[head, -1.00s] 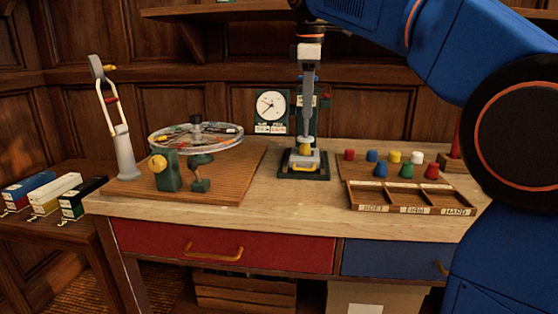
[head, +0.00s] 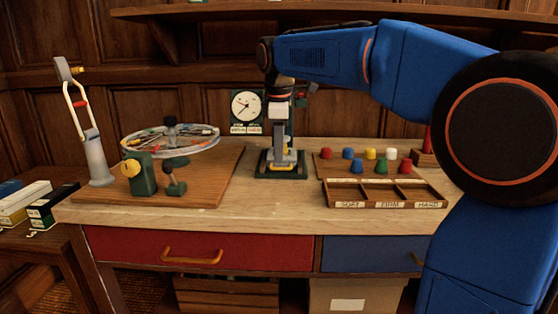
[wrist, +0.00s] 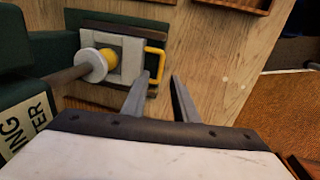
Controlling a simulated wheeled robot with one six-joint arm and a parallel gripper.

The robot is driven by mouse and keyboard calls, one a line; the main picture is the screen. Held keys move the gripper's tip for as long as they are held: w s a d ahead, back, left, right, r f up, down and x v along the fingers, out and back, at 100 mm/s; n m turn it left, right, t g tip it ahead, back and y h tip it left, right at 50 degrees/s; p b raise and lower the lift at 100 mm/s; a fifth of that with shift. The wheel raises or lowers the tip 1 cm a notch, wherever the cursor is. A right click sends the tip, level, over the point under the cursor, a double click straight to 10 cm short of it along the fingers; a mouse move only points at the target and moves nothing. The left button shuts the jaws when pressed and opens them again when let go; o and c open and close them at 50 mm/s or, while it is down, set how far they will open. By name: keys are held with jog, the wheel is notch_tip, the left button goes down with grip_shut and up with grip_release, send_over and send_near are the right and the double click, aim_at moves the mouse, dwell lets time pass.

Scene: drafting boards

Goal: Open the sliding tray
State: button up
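The sliding tray is a pale grey plate (wrist: 128,45) on the dark green base of a small machine, seen in the wrist view. It carries a yellow loop handle (wrist: 160,62) on its right side. My gripper (wrist: 160,76) is open, its two grey fingers apart at the handle's lower end. The left fingertip overlaps the handle in the picture; I cannot tell whether it touches. In the head view, the machine's green base (head: 262,172) stands at the back of the workbench, and my gripper hangs over it, hiding much of the tray.
A rod with a white disc (wrist: 90,66) and yellow tip reaches over the tray. A sectioned wooden box (head: 387,205) and several coloured pegs (head: 374,153) are to the right. A wheel-shaped device (head: 165,140) stands left. The bench top in front of the machine is clear.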

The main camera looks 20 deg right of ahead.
jog(key=shift+w+d+f, duration=0.1)
jog(key=shift+w+f, duration=0.05)
jog(key=shift+f, duration=0.75)
jog(key=shift+w+f, duration=0.15)
jog(key=shift+f, duration=0.7)
jog(key=shift+c, duration=0.2)
grip_shut()
